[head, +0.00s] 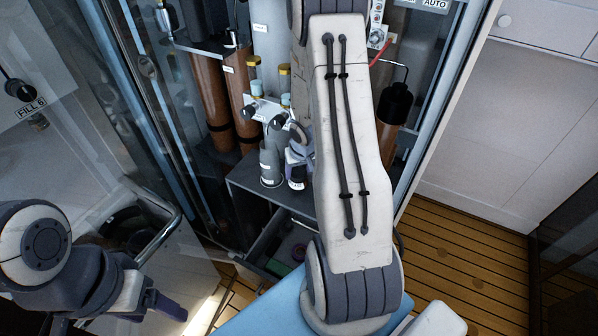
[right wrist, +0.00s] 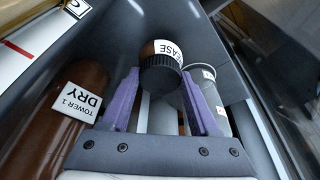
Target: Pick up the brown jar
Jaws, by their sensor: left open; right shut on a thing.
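The brown jar (right wrist: 158,52) has a black ribbed cap and a white label ending in "EASE". In the right wrist view it sits between the purple fingers of my right gripper (right wrist: 160,78), which is shut on it. In the head view the jar (head: 297,183) is a small dark shape with a white label, partly hidden below my right gripper (head: 299,156), on or just above the grey shelf. I cannot tell whether it touches the shelf. My left gripper (head: 152,298) is open and empty at the lower left, far from the jar.
A grey cup (head: 270,164) stands close beside the jar; it also shows in the right wrist view (right wrist: 205,92). Brown cylinders (head: 207,98) stand behind to the left, one labelled "TOWER 1 DRY" (right wrist: 75,100). An open drawer (head: 285,245) lies below the shelf.

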